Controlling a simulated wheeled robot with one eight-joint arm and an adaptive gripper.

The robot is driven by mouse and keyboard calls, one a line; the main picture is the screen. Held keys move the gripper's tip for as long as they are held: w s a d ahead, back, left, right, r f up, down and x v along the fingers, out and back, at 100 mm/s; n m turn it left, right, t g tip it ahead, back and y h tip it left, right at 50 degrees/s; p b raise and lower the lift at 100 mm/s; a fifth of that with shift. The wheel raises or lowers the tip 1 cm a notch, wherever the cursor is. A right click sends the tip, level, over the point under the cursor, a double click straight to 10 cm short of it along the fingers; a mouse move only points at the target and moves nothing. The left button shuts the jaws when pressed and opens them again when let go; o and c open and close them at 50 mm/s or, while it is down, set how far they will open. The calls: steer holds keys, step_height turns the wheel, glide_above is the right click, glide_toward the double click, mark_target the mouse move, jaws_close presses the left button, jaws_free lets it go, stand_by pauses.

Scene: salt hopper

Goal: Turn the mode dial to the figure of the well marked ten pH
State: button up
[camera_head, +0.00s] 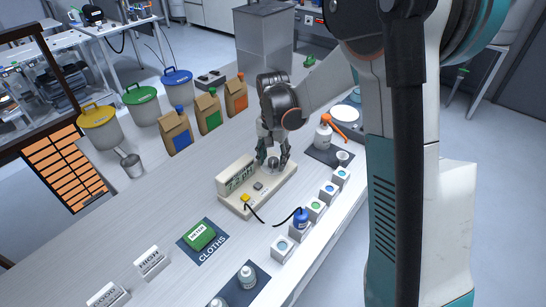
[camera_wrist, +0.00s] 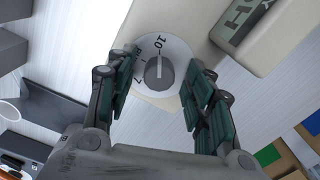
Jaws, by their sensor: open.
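The cream meter (camera_head: 233,198) stands on the bench with a raised display box and yellow and grey buttons. Its mode dial (camera_wrist: 160,73) is a grey round knob on a white figured plate (camera_wrist: 178,47). A pale line on the knob points up toward the figure 10 in the wrist view; a 7 shows at lower left. My gripper (camera_wrist: 158,75) is open, with one finger on each side of the knob; contact cannot be told. In the head view my gripper (camera_head: 272,163) reaches down over the meter's far end. Several small wells (camera_head: 315,208) line the bench's right edge.
A blue probe (camera_head: 300,218) on a black cable stands at one well. A spray bottle (camera_head: 323,135) is beyond the wells. Cartons (camera_head: 208,112) stand behind the meter.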

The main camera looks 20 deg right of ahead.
mark_target(273, 160)
steer(key=shift+r, duration=0.15)
step_height(273, 160, up, 12)
stand_by(0.4)
stand_by(0.3)
steer(key=s+r+n+t, duration=0.3)
steer(key=s+r, duration=0.3)
steer(key=s, duration=0.5)
steer(key=s+f+n+t, duration=0.2)
steer(key=s+n+t, duration=0.2)
steer(key=s, duration=0.9)
steer(key=shift+n, duration=0.3)
